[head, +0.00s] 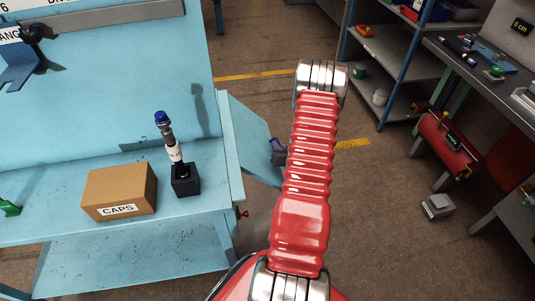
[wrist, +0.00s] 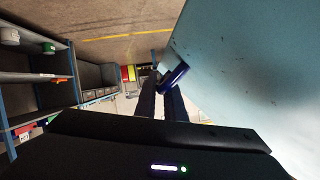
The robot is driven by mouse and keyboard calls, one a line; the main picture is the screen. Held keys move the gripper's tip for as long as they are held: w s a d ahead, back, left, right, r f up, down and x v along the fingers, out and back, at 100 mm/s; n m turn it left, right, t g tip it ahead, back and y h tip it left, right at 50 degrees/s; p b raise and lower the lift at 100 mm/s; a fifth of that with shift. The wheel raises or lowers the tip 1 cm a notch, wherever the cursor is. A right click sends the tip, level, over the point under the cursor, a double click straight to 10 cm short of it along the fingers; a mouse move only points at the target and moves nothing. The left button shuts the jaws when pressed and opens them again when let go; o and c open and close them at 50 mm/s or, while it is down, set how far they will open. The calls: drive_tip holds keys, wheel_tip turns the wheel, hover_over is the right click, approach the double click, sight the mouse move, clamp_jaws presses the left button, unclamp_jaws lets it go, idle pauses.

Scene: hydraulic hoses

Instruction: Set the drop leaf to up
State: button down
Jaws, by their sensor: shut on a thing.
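The drop leaf (head: 252,140) is a light blue panel at the right end of the blue bench. In the head view it slants down and outward from the bench end, neither level with the top nor hanging straight. In the wrist view the large pale blue panel (wrist: 255,70) fills the right side. My gripper (wrist: 163,92) is shut on a dark blue handle (wrist: 174,76) at the panel's edge. In the head view my gripper (head: 279,151) shows only partly beside the leaf's outer edge, because my red arm hides the rest.
The bench top (head: 60,225) holds a CAPS box (head: 120,190) and a blue-capped tool in a black stand (head: 185,180). A red knob (head: 243,214) sits on the bench end below the leaf. Shelves (head: 385,70) and another workbench stand right, with open floor between.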

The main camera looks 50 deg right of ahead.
drive_tip(key=s+d+r+n+g+h, duration=0.1)
drive_tip(key=s+d+r+n, duration=0.1)
drive_tip(key=r, duration=0.7)
drive_tip(key=s+d+r+n+g+h, duration=0.1)
drive_tip(key=d+r+n+h, duration=0.1)
drive_tip(key=r, duration=0.8)
drive_tip(key=shift+s+d+r+n+g, duration=0.25)
drive_tip(key=shift+s+n+g, duration=0.1)
drive_tip(key=shift+n, duration=0.55)
drive_tip(key=c, duration=2.2)
unclamp_jaws()
drive_tip(key=shift+r, duration=0.1)
drive_tip(key=shift+o, duration=0.4)
drive_tip(key=shift+a, duration=0.15)
